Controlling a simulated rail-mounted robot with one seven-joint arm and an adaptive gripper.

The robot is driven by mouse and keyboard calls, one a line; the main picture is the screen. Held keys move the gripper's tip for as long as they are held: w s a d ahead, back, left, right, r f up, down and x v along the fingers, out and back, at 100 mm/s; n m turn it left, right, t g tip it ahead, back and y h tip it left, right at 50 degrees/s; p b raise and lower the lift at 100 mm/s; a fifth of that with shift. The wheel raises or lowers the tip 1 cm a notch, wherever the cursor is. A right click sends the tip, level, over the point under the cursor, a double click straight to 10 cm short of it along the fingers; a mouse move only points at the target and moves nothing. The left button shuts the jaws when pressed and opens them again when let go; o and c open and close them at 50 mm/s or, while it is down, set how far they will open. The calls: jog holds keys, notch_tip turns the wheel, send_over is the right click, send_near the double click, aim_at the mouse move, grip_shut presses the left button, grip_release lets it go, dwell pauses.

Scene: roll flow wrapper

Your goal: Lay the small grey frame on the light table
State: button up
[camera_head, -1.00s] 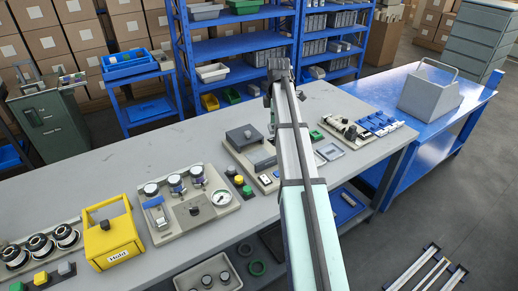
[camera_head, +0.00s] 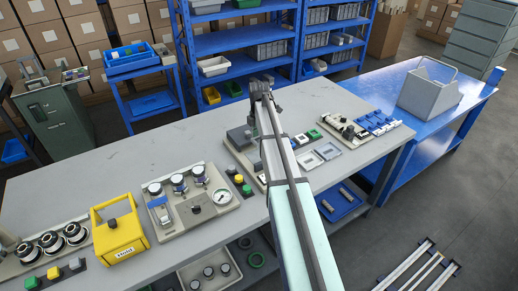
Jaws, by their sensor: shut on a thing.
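My gripper (camera_head: 261,92) is at the far end of my arm, above the back edge of the light grey table (camera_head: 345,98). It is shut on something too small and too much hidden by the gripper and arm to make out. Two small flat grey frames lie side by side on the table, right of my arm: a nearer one (camera_head: 309,160) and a farther one (camera_head: 327,151). I cannot tell whether either is the task's frame.
A yellow box (camera_head: 118,232) and a dial panel (camera_head: 200,204) stand on the table to the left. A device with blue parts (camera_head: 375,122) is at its right end. A blue table (camera_head: 445,115) adjoins it. The table's back strip is mostly clear.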

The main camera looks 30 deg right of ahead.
aim_at(259, 156)
jog(key=shift+f+p, duration=0.85)
jog(key=shift+f, duration=2.95)
jog(key=shift+f, duration=0.15)
jog(key=o, duration=1)
notch_tip(259, 156, up, 12)
jog(key=b, duration=0.4)
jog(key=shift+r, duration=0.2)
